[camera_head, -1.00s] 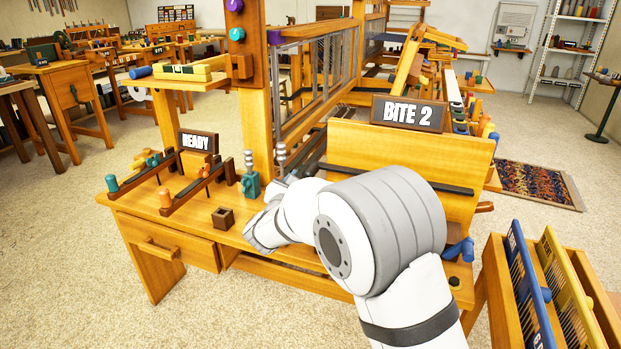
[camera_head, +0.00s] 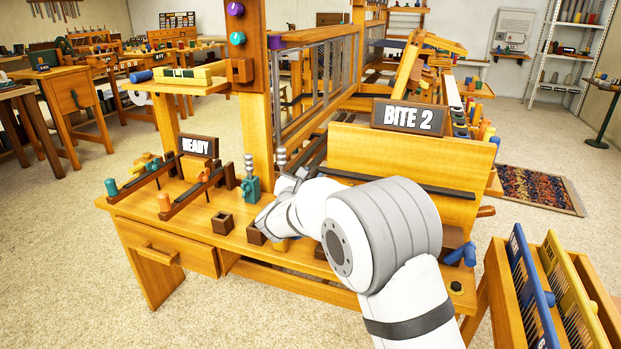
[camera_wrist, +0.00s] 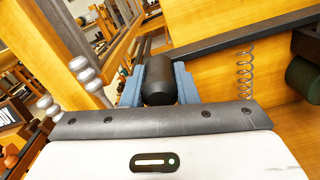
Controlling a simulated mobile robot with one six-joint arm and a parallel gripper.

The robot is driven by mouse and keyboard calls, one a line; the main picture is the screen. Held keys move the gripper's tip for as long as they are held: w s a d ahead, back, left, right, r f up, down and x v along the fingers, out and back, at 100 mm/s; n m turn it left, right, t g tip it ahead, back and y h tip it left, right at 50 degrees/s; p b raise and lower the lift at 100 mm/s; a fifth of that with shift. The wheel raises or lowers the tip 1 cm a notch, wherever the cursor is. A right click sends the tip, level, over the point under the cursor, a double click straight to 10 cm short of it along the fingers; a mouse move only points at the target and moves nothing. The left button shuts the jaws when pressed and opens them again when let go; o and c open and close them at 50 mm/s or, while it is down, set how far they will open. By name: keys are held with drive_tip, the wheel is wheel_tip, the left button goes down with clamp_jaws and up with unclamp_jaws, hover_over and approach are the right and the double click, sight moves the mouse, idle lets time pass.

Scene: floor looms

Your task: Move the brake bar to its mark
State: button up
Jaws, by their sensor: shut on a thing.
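My gripper (camera_wrist: 158,72) has blue-grey fingers on both sides of a thick black cylindrical grip (camera_wrist: 159,82) in the wrist view, and is shut on it. The grip appears to be the handle of the brake bar, a long dark bar (camera_wrist: 245,36) running behind it to the right along a wooden board. In the head view a dark bar (camera_head: 430,187) crosses low in front of the board signed BITE 2 (camera_head: 408,116). My arm hides the fingers and the grip there. I cannot make out a mark for the bar.
A teal block with a ribbed silver lever (camera_head: 250,185) stands left of my gripper. Two small dark open boxes (camera_head: 222,222) and (camera_head: 256,234) sit on the bench's front edge. The READY sign (camera_head: 197,146) and peg racks are further left. A coil spring (camera_wrist: 244,75) is right of the grip.

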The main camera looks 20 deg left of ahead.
clamp_jaws()
